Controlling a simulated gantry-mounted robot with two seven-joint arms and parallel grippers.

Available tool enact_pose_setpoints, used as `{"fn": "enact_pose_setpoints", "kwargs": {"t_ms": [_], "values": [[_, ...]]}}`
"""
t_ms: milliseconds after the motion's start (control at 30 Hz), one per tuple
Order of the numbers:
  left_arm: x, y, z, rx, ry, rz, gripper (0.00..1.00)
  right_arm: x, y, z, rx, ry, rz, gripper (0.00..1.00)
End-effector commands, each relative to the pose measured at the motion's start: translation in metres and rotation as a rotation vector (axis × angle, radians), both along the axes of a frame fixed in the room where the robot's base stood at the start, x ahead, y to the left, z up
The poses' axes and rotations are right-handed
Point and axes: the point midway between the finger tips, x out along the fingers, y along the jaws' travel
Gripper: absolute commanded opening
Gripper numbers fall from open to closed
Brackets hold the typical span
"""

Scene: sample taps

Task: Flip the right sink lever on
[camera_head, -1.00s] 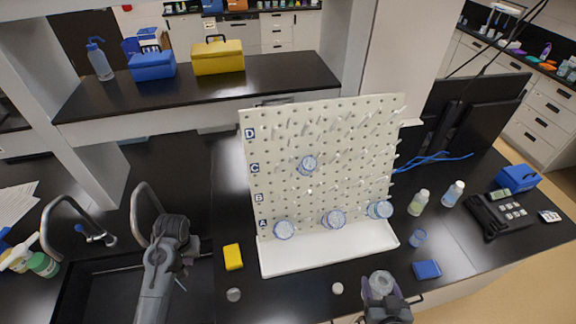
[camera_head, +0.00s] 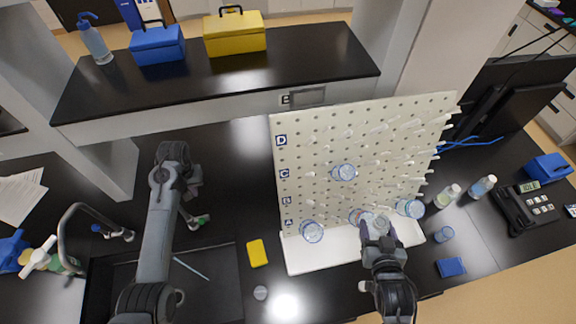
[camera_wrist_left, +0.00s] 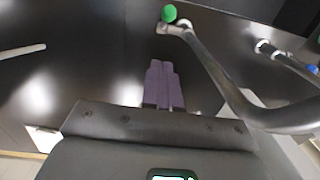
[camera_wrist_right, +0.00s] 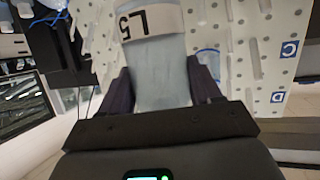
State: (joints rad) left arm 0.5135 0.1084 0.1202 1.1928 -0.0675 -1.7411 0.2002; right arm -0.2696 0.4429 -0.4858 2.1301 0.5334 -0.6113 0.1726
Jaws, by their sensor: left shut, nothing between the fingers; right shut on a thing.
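The right sink lever has a green tip (camera_head: 203,219) and sits behind the sink in the head view. In the left wrist view the green tip (camera_wrist_left: 169,13) is just beyond my fingertips, with a visible gap. The right faucet's curved spout (camera_wrist_left: 240,100) runs to the right of my fingers there; my left arm mostly hides it in the head view. My left gripper (camera_wrist_left: 163,66) is shut and empty. My right gripper (camera_head: 379,240) is shut on a clear beaker marked L5 (camera_wrist_right: 155,65), in front of the pegboard (camera_head: 345,205).
The left faucet (camera_head: 75,215) has a blue-tipped lever (camera_head: 97,228). The dark sink (camera_head: 215,285) lies below, with a thin rod in it. A yellow sponge (camera_head: 257,253) is right of the sink. Several pieces of glassware hang on the pegboard. Bottles (camera_head: 447,196) stand at right.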

Motion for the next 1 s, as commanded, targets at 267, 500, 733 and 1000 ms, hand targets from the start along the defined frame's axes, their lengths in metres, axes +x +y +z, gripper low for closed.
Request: {"fn": "enact_pose_setpoints", "kwargs": {"t_ms": [267, 500, 733, 1000], "values": [[-0.003, 0.002, -0.050, 0.001, 0.004, -0.001, 0.00, 0.000, 0.000, 0.000, 0.000, 0.000, 0.000, 0.34], [-0.010, 0.003, -0.091, 0.000, 0.002, -0.001, 0.00, 0.000, 0.000, -0.009, 0.000, 0.000, 0.000, 0.34], [-0.025, 0.002, -0.107, 0.000, 0.000, -0.001, 0.00, 0.000, 0.000, -0.013, 0.000, 0.000, 0.000, 0.34], [-0.030, 0.002, -0.111, 0.000, 0.000, 0.000, 0.00, 0.000, 0.000, -0.014, 0.000, -0.001, 0.000, 0.34]]}}
